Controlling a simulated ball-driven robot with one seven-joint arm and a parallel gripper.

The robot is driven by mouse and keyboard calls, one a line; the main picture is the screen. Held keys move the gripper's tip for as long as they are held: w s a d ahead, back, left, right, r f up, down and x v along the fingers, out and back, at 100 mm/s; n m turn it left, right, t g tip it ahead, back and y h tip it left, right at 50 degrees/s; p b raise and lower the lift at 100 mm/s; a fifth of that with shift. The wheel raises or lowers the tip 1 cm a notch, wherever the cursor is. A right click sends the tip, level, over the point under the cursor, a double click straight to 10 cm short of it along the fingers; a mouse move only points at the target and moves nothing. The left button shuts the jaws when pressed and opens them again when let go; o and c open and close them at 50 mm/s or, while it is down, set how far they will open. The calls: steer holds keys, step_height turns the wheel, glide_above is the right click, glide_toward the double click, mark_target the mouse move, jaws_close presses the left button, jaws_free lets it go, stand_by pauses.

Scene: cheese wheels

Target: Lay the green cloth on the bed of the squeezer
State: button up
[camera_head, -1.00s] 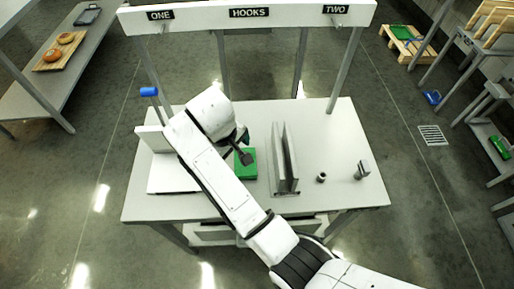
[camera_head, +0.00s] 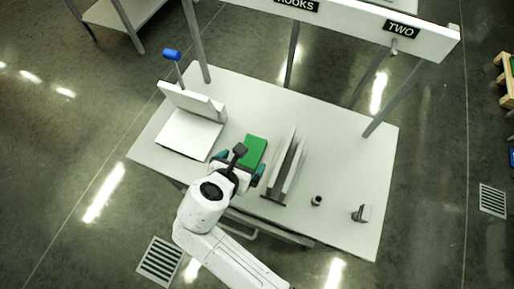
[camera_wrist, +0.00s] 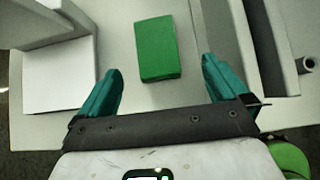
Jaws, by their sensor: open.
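The green cloth (camera_head: 253,150) lies flat on the white table as a neat folded rectangle. It also shows in the wrist view (camera_wrist: 157,48), lying ahead of and between my fingers. The squeezer (camera_head: 207,107) stands on the left of the table, with an upright plate, a lever with a blue handle (camera_head: 171,54), and a flat white bed (camera_head: 188,136) that looks bare. Its bed also seems to show at the left of the wrist view (camera_wrist: 58,78). My gripper (camera_head: 241,163) is open and empty at the near end of the cloth, its teal fingers spread wider than the cloth.
Two upright grey plates (camera_head: 284,165) stand close to the right of the cloth. A small dark cup (camera_head: 316,200) and a small grey metal piece (camera_head: 361,213) sit further right. A white beam with a HOOKS sign (camera_head: 297,5) spans the table's back on posts.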

mark_target(251, 150)
steer(key=x, duration=0.4)
steer(key=shift+w+f, duration=0.1)
steer(key=shift+a+x, duration=0.15)
steer(key=shift+x, duration=1.15)
steer(key=shift+a+x, duration=0.15)
steer(key=shift+x, duration=1.15)
steer(key=shift+w, duration=0.1)
steer(key=shift+c, duration=0.5)
steer(key=c, duration=1)
